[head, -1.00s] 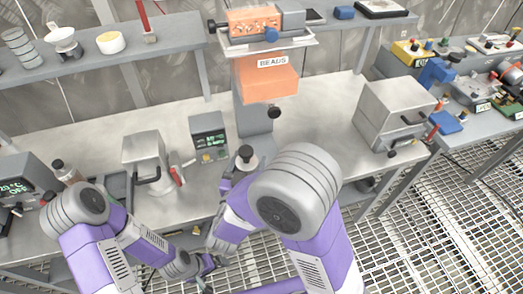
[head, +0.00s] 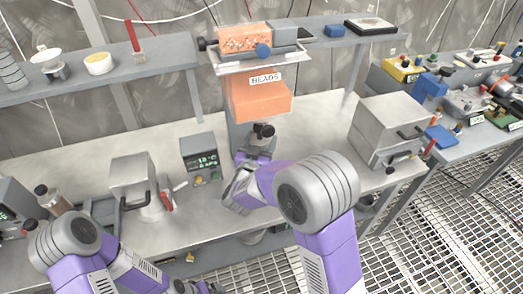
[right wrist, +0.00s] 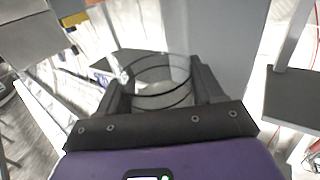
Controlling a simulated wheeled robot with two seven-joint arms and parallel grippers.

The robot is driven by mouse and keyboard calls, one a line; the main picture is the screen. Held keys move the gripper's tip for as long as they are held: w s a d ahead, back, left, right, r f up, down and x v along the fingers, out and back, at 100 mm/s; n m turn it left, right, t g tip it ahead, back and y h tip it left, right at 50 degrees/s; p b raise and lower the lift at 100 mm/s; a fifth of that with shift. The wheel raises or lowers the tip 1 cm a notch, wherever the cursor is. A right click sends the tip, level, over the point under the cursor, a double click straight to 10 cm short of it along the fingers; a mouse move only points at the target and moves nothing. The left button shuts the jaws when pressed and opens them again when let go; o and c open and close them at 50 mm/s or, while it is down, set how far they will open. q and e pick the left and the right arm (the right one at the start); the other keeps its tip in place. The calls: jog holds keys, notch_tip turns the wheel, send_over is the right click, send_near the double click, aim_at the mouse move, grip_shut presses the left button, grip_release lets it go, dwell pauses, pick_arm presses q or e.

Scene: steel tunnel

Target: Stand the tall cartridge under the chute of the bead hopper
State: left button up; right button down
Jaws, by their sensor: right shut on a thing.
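The bead hopper (head: 258,98) is an orange box labelled BEADS on a grey column. Its dark chute end (head: 265,130) shows just below. My right gripper (head: 257,146) is right below and slightly left of the chute end in the head view. In the right wrist view, my right gripper (right wrist: 157,92) is shut on a clear cylinder with dark rings, the cartridge (right wrist: 160,75), one finger on each side. In the head view the gripper and wrist hide most of it, so I cannot tell whether its base touches the bench.
A grey readout box (head: 203,158) and a metal box with a handle (head: 133,183) stand left of the column. A larger metal cabinet (head: 388,130) stands to the right. The bench (head: 315,130) between column and cabinet is clear. A shelf (head: 110,82) runs behind.

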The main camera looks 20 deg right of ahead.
jog(key=shift+w+d, duration=0.1)
jog(key=shift+w, duration=0.05)
jog(key=shift+f+b, duration=0.8)
jog(key=shift+f, duration=0.85)
jog(key=shift+f, duration=0.25)
jog(key=shift+c, duration=0.8)
grip_release()
jog(key=shift+r, duration=0.15)
